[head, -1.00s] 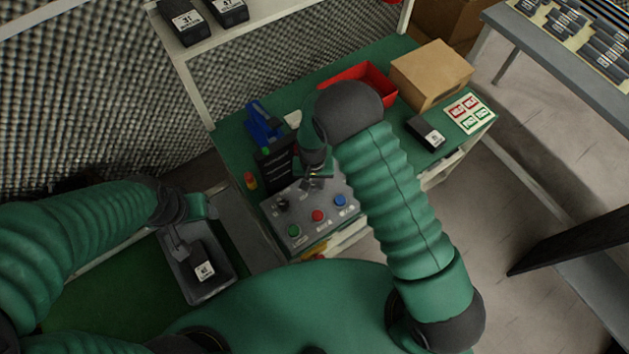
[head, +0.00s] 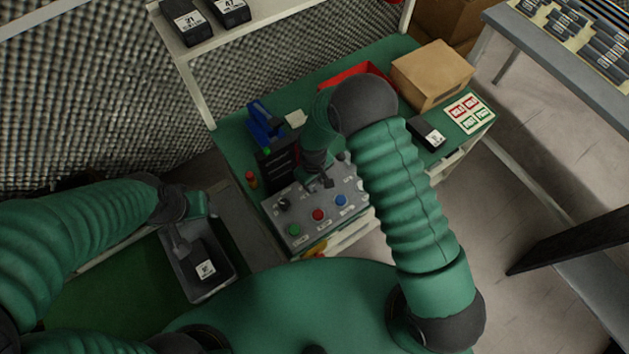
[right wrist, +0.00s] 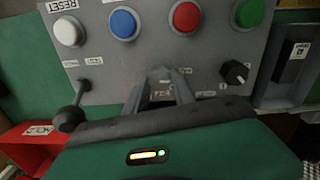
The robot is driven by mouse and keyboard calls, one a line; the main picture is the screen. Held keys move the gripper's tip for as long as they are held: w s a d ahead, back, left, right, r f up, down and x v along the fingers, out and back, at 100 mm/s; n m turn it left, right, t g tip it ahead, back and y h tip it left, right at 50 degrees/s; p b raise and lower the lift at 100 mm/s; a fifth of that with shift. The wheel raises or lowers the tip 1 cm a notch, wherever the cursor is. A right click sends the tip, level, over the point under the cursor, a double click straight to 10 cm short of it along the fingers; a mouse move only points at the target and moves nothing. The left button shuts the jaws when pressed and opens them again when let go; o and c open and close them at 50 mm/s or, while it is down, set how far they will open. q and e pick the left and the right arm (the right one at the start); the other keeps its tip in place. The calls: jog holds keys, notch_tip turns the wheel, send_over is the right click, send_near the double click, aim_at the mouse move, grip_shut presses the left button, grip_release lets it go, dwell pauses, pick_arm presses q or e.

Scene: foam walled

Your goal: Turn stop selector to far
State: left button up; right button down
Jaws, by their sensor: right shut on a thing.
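The grey control panel (head: 315,208) is on the green bench and also fills the upper part of the right wrist view (right wrist: 210,55). My right gripper (head: 326,182) reaches down to its middle. In the right wrist view the two fingers (right wrist: 163,82) are close together at the panel face, shut on a small part that they mostly hide; it appears to be the stop selector. Its pointing direction cannot be read. A separate black knob (right wrist: 235,72) with a white mark is apart from the fingers. My left gripper (head: 183,246) is by a black labelled box (head: 204,268); its jaw opening is unclear.
Green (right wrist: 250,12), red (right wrist: 186,16), blue (right wrist: 123,22) and white (right wrist: 68,31) buttons line the panel. A ball-ended lever (right wrist: 72,113) stands beside the gripper. A grey tray (head: 228,262) holds the black box. A red bin (head: 345,78) and cardboard box (head: 432,72) are behind.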

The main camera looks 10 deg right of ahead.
aim_at(314, 185)
dwell(0.3)
jog(key=c, duration=1.1)
grip_release()
jog(key=shift+o, duration=0.2)
notch_tip(314, 185, up, 17)
jog(key=shift+a, duration=0.2)
jog(key=shift+s, duration=0.1)
